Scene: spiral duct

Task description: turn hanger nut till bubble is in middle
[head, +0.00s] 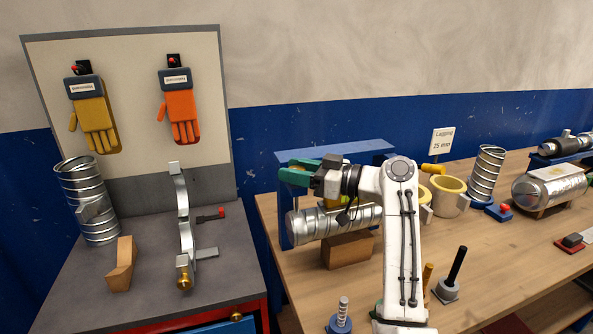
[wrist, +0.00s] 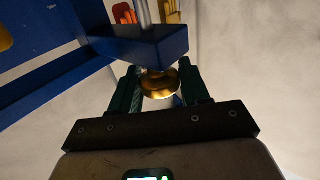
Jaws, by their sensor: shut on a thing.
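My gripper (head: 290,172) is at the left end of the blue frame (head: 360,150), over the near end of the spiral duct (head: 308,225). In the wrist view its two green fingers (wrist: 160,90) are shut on the brass hanger nut (wrist: 162,82), one on each side. The nut sits against a blue bar (wrist: 140,45) of the frame, with a grey rod (wrist: 145,12) on the bar's other side. In the head view the nut is hidden by my gripper.
A wooden block (head: 348,251) stands under the duct. My arm hides part of the bench (head: 300,290). Yellow-white rings (head: 449,196), an upright duct piece (head: 487,172) and a black-handled tool (head: 452,275) stand right. A grey side bench (head: 150,285) is at left.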

